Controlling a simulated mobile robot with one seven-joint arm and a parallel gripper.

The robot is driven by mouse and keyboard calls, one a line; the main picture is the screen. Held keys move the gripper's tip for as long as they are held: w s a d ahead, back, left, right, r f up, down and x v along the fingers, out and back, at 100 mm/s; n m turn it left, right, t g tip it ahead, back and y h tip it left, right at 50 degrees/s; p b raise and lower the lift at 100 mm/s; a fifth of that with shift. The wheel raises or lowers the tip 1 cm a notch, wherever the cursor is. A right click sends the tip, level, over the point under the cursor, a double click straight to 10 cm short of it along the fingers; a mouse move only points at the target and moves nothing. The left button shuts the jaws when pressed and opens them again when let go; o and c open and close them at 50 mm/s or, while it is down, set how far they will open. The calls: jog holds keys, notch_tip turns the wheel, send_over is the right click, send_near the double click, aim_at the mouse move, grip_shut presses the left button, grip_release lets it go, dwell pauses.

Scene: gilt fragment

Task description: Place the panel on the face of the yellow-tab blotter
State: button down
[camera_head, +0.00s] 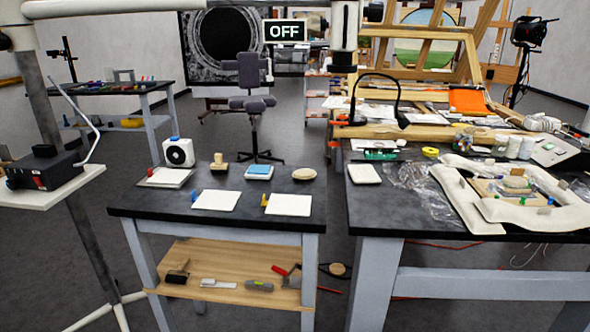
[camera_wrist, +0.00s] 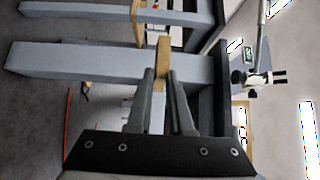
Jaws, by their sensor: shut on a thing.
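The yellow-tab blotter (camera_head: 289,205) is a white square pad lying flat near the front right of the left dark table, with its yellow tab at its left edge. My gripper (camera_wrist: 163,72) shows in the wrist view, its two grey fingers closed on a thin tan edge, which looks like the panel (camera_wrist: 163,48). Most of the panel's face is hidden because it is seen nearly edge-on. I cannot make out the gripper or the panel in the head view. In the wrist view, the blotter cannot be made out.
A blue-tab blotter (camera_head: 216,201) and a red-tab blotter (camera_head: 168,178) lie further left. A blue-topped block (camera_head: 259,172), a round tan pad (camera_head: 304,174) and a white device (camera_head: 179,152) stand behind. The right table (camera_head: 400,222) holds a white cushion ring (camera_head: 470,205) and clear film.

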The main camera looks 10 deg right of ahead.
jog(key=shift+n+g+y, duration=0.3)
jog(key=shift+n+y, duration=0.1)
jog(key=shift+y, duration=0.2)
jog(key=w+a+r, duration=0.1)
jog(key=w+r, duration=0.1)
jog(key=w+a+r, duration=0.1)
jog(key=w+r, duration=0.1)
jog(key=w, duration=0.1)
jog(key=w+a+r, duration=0.1)
jog(key=w+r, duration=0.2)
jog(key=shift+w+a+r, duration=0.1)
jog(key=shift+a, duration=0.1)
jog(key=w+a+r+n+g+y, duration=0.1)
jog(key=w+a+r, duration=0.2)
jog(key=a+r, duration=0.45)
jog(key=w+a+r+n+g+y+p, duration=0.15)
jog(key=w+a+r, duration=0.3)
jog(key=a, duration=0.55)
jog(key=w+a+r+n+g+y, duration=0.1)
jog(key=w+a+r+g+y, duration=0.15)
jog(key=a+r, duration=0.5)
notch_tip(320, 180, up, 8)
jog(key=p, duration=1.5)
jog(key=shift+a+r+t+h, duration=0.2)
jog(key=shift+t+h, duration=0.2)
jog(key=shift+d, duration=0.15)
